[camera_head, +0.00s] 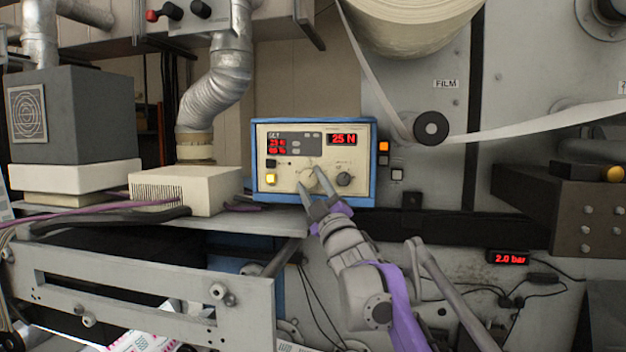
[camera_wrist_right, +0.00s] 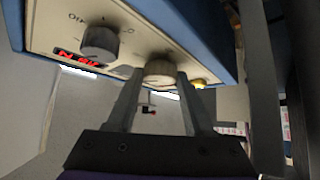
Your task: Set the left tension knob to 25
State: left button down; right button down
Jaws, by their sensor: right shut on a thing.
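The blue-framed control box (camera_head: 262,140) stands on a ledge in the middle of the head view. Its upper right display (camera_head: 342,139) reads 25 N in red. My right gripper (camera_head: 311,180) reaches up to the panel from below and is shut on the left tension knob, a pale round knob (camera_wrist_right: 158,70) between the fingers in the wrist view. In the head view the fingers partly cover this knob. The dark right knob (camera_head: 344,179) is free; it also shows in the wrist view (camera_wrist_right: 98,43). My left gripper is not in view.
A yellow lit button (camera_head: 270,179) sits at the panel's lower left. A beige vented box (camera_head: 185,188) stands left of the control box. The film web and its small roller (camera_head: 431,128) lie to the right. A display (camera_head: 507,258) reads 2.0 bar.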

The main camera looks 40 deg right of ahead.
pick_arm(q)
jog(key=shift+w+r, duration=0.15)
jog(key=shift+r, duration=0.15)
pick_arm(e)
jog(key=shift+m+h, duration=0.5)
jog(key=shift+c, duration=1.5)
grip_release()
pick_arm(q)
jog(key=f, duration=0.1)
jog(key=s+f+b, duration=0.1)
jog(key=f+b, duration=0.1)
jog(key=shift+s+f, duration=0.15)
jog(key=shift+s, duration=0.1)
pick_arm(e)
jog(key=v, duration=1)
jog(key=shift+s+f, duration=0.25)
jog(key=shift+f, duration=0.05)
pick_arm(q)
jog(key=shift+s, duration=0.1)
